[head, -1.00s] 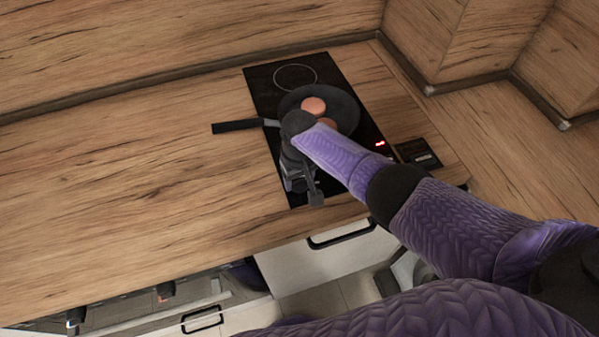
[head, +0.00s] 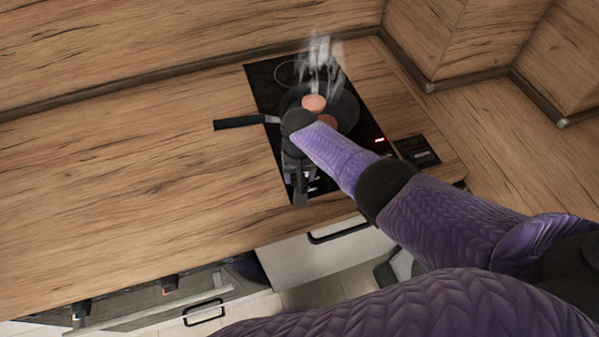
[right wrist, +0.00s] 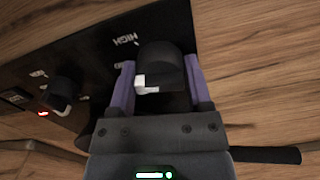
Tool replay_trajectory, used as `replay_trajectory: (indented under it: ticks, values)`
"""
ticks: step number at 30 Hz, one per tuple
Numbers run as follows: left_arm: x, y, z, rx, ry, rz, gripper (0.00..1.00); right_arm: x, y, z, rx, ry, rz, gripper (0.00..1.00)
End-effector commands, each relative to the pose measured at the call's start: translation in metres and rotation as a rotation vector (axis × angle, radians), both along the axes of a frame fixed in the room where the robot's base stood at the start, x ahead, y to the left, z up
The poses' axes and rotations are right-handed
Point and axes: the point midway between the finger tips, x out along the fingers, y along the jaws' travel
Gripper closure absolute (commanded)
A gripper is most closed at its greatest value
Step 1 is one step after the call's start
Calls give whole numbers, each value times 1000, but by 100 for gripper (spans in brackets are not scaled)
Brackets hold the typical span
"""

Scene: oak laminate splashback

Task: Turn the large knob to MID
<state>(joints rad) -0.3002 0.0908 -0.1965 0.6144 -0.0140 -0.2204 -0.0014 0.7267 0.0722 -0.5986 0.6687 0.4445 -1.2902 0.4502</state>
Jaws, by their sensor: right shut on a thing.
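The large knob (right wrist: 172,66) is black with a white pointer mark, and sits between the two purple fingers of my right gripper (right wrist: 160,90) in the right wrist view. The gripper is shut on it. The white mark shows on the knob's lower left side in that view. The word HIGH (right wrist: 125,42) is printed on the black panel, up and left of the knob. No MID label is readable. In the head view my right gripper (head: 301,188) is at the hob's front edge and my forearm hides the knob. My left gripper is not in view.
A smaller knob (right wrist: 63,93) and a red light (right wrist: 42,114) are on the black hob (head: 262,80). A dark pan (head: 347,112) holds pinkish-brown patties (head: 313,103). Its handle (head: 240,123) points left. Steam (head: 322,62) rises above. The wooden counter (head: 130,180) to the left is clear.

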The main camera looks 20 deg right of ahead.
Motion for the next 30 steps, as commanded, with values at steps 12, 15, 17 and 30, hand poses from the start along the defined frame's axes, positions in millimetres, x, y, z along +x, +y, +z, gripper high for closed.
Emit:
replay_trajectory:
  ticks: [12,15,17,30]
  values:
    - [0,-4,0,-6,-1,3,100,1,0,1,1,-3,1,1]
    - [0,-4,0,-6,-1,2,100,1,0,1,1,-3,1,1]
    - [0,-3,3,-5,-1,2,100,1,0,4,1,-3,1,1]
    - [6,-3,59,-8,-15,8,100,1,0,97,0,-5,2,1]
